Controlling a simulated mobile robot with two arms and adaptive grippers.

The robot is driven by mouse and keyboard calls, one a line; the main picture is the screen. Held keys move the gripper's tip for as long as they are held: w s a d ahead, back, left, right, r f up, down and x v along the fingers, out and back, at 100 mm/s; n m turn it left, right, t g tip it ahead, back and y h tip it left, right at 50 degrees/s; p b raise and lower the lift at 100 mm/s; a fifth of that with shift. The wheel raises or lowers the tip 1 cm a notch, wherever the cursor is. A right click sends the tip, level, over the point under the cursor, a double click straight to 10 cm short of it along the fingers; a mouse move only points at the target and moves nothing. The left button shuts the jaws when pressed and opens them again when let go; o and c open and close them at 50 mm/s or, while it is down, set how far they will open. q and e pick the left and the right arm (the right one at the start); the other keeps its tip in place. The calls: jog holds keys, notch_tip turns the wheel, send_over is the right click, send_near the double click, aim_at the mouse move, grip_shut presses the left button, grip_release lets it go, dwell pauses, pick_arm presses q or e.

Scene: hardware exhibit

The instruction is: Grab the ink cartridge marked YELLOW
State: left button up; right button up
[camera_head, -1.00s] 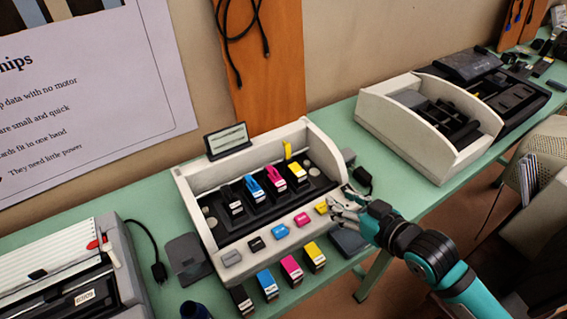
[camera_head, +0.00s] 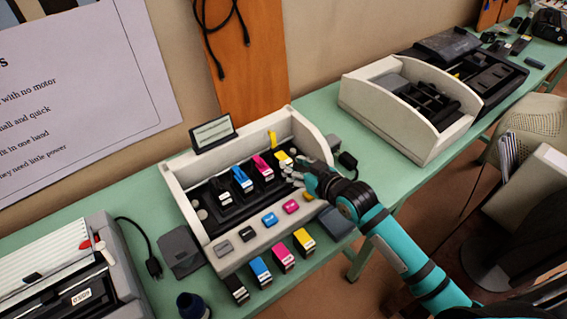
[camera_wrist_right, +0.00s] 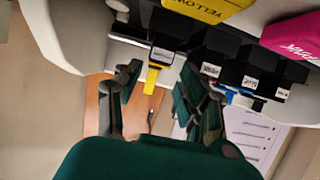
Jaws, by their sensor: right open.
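A white printer (camera_head: 177,187) holds a dark row of slots with coloured cartridges. The cartridge with the yellow top (camera_head: 284,159) sits at the row's right end, by an upright yellow tab (camera_head: 272,138). A yellow block (camera_head: 309,196) is on the printer's front edge; the wrist view shows a yellow block reading YELLOW (camera_wrist_right: 200,8). A loose yellow-topped cartridge (camera_head: 304,240) stands on the table in front. My right gripper (camera_head: 293,176) is open and empty, just beside the yellow end of the row. In the wrist view the yellow tab (camera_wrist_right: 152,82) shows between its fingers.
Magenta (camera_head: 284,258), blue (camera_head: 260,270) and black (camera_head: 236,288) cartridges stand in front of the printer on the green table (camera_head: 325,110). The printer's side wall (camera_head: 308,140) is close to my right gripper. A second white machine (camera_head: 410,130) stands further right.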

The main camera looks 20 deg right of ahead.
aim_at(286, 160)
jog(key=x, duration=0.4)
jog(key=shift+d, duration=0.1)
jog(key=shift+w+f, duration=0.1)
jog(key=shift+w, duration=0.1)
pick_arm(q)
jog(key=shift+s+a+r, duration=0.15)
jog(key=shift+s, duration=0.25)
jog(key=shift+s+a+r, duration=0.15)
jog(key=shift+s, duration=0.2)
pick_arm(e)
jog(key=shift+s, duration=0.1)
jog(key=shift+c, duration=0.5)
grip_shut()
